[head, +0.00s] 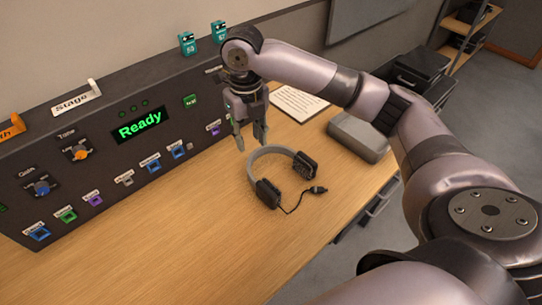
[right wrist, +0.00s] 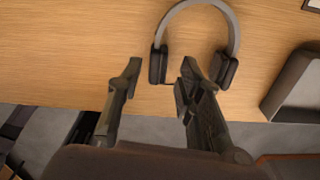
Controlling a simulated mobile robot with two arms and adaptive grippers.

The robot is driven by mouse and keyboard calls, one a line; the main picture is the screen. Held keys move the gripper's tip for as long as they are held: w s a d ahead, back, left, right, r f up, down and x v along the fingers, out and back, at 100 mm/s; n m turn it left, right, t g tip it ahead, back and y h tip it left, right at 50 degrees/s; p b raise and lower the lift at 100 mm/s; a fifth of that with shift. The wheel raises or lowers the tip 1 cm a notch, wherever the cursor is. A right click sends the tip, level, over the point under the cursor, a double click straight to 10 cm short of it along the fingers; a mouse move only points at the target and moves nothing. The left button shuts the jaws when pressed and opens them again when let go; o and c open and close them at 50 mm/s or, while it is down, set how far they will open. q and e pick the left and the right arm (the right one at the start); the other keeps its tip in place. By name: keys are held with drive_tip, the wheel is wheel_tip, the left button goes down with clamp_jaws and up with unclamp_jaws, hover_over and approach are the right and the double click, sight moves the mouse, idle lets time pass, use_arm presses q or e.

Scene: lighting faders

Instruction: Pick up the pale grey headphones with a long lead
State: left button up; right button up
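The headphones (head: 262,158) lie on the wooden table, with a pale grey band, dark ear cups and a dark lead ending in a plug (head: 318,189). They also show at the top of the right wrist view (right wrist: 231,22), band away from the gripper. My right gripper (head: 252,146) hangs above the table just behind and left of the headphones in the head view. Its two fingers (right wrist: 160,78) are apart with nothing between them. In the wrist view one fingertip appears close to the right ear cup; I cannot tell whether they touch. My left gripper is in neither view.
A dark control panel (head: 100,150) with a green "Ready" display runs along the back left. A grey tray (head: 350,140) and a paper sheet (head: 298,104) lie right of the headphones. The table's front left (head: 150,260) is clear.

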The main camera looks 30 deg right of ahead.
drive_tip(key=f, duration=0.1)
hover_over(253, 176)
wheel_tip(253, 176, down, 7)
drive_tip(key=shift+s+p, duration=0.15)
drive_tip(key=shift+p, duration=0.2)
drive_tip(key=shift+w+f, duration=0.2)
drive_tip(key=shift+f, duration=1.55)
drive_tip(key=shift+s+f, duration=0.1)
drive_tip(key=shift+f, duration=0.3)
wheel_tip(253, 176, down, 4)
drive_tip(key=shift+r+p, duration=0.1)
drive_tip(key=shift+p, duration=0.2)
drive_tip(key=shift+f, duration=0.4)
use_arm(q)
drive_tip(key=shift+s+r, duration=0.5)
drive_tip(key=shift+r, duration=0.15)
use_arm(e)
drive_tip(key=shift+f, duration=0.1)
drive_tip(key=shift+c, duration=0.6)
